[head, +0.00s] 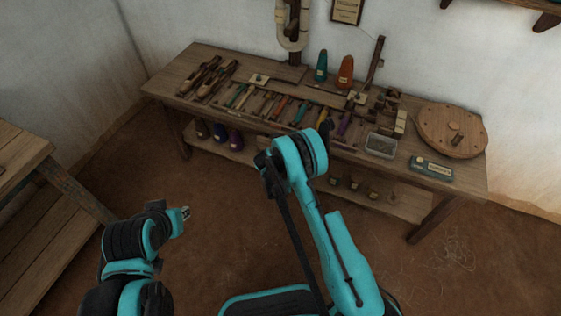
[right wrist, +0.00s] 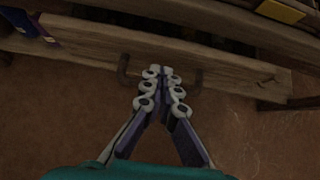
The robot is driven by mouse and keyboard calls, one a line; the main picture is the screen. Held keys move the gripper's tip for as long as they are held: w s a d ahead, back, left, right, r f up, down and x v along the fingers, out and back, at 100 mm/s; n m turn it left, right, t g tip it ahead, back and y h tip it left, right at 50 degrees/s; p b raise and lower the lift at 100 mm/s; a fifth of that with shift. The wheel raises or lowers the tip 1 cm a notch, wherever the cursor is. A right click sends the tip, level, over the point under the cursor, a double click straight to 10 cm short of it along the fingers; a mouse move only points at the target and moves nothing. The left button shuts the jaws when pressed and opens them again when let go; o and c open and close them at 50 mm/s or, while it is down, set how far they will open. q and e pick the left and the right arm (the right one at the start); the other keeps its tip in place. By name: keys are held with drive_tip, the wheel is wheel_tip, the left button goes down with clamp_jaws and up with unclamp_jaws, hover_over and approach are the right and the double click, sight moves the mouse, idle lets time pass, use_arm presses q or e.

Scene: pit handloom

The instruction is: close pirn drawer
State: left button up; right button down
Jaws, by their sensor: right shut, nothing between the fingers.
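The pirn drawer's wooden front (right wrist: 88,42) runs across the right wrist view, with a dark gap behind its top edge. A dark bracket-like handle (right wrist: 123,70) is on the front; its two ends show on either side of my fingers. My right gripper (right wrist: 161,73) is shut and empty, its tips at the drawer front between the handle ends; I cannot tell whether they touch it. In the head view my right arm hides this gripper and most of the drawer. My left gripper (head: 184,213) is low over the floor, away from the bench; its jaws are too small to read.
The wooden bench (head: 205,52) carries shuttles (head: 205,77), coloured pirns, teal (head: 321,66) and orange (head: 345,71) cones, a clear tray (head: 381,145) and a round wooden disc (head: 452,130). A lower shelf (head: 400,200) holds small pots. A wooden frame (head: 25,158) stands at left.

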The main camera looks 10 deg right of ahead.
drive_tip(key=shift+w+d, duration=0.65)
drive_tip(key=shift+w, duration=0.3)
